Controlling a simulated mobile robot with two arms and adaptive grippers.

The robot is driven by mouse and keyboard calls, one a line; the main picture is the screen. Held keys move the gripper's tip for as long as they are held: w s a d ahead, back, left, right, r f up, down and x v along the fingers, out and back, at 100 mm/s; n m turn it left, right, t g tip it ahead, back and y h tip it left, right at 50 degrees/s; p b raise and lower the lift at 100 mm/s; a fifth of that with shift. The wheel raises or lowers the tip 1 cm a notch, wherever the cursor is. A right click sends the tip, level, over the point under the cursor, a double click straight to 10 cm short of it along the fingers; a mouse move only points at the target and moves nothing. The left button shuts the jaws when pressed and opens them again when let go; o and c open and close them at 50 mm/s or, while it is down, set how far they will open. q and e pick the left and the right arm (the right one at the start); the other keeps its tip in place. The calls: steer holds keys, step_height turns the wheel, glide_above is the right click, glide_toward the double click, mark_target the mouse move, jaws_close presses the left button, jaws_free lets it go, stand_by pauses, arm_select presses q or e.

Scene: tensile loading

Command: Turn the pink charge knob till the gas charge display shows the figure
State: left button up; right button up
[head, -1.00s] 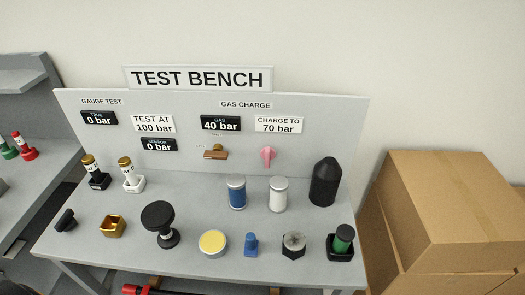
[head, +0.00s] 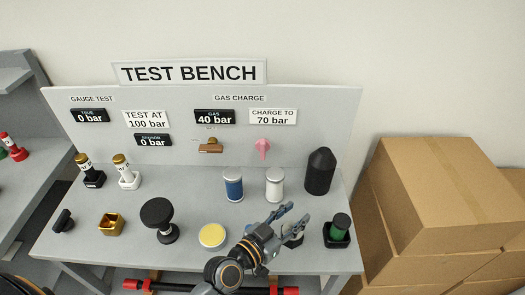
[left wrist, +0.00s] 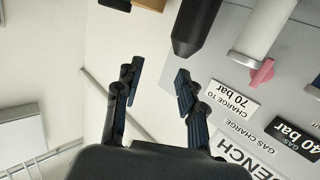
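The pink charge knob (head: 262,148) sits on the upright panel of the test bench, below the sign reading "CHARGE TO 70 bar" (head: 273,117). The black gas display (head: 214,117) reads 40 bar. My left gripper (head: 287,214) is over the front right of the bench, in front of and below the knob, apart from it. In the left wrist view its two fingers (left wrist: 157,82) are spread with nothing between them, and the knob (left wrist: 262,72) shows to their right. It hides the blue part and most of the hex nut. My right gripper is not in view.
Cardboard boxes (head: 440,190) flank the bench.

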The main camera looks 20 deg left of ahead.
arm_select(q)
steer(key=w+a+r+n+t+y, duration=0.3)
steer(key=w+t+y, duration=0.1)
steer(key=w, duration=0.1)
steer(key=n+g+y, duration=0.1)
steer(key=n+y, duration=0.5)
steer(key=y, duration=0.3)
glide_toward(263, 149)
steer(key=x, duration=0.8)
steer(key=shift+w+a, duration=0.2)
steer(key=shift+w, duration=0.15)
steer(key=shift+r, duration=0.1)
jaws_close()
